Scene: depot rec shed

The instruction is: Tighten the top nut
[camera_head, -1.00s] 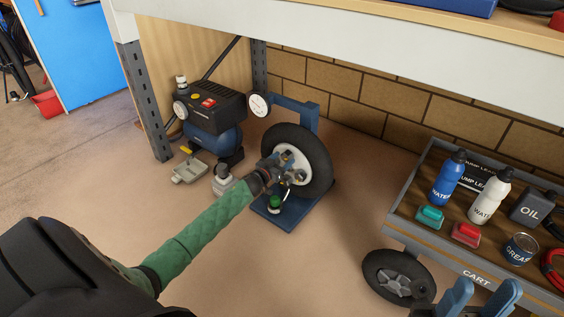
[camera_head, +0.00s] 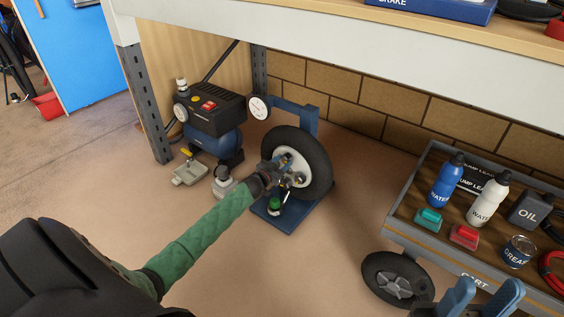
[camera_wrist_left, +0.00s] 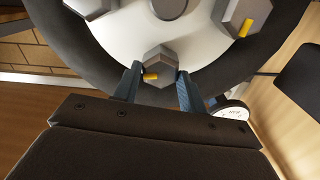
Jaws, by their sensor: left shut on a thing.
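The wheel (camera_head: 315,150), with a black tyre and pale hub, stands upright in a blue stand (camera_head: 290,217) under the bench. My left gripper (camera_head: 283,168) reaches its hub. In the left wrist view, the gripper (camera_wrist_left: 157,88) is shut on a grey hex nut (camera_wrist_left: 161,65) with a yellow mark, one finger on each side. The gauge low in that view suggests it is upside down, making this the top nut. Another nut (camera_wrist_left: 241,18) with a yellow mark is at its upper right; a third (camera_wrist_left: 88,5) is cut off. My right gripper (camera_head: 480,298) is open and empty, low at the right.
A compressor (camera_head: 215,112) with a round gauge (camera_head: 259,108) stands left of the wheel. A foot pedal (camera_head: 190,174) lies before it. A cart (camera_head: 420,232) holding bottles, a grease tin and small boxes stands at the right. The bench edge (camera_head: 350,48) runs overhead.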

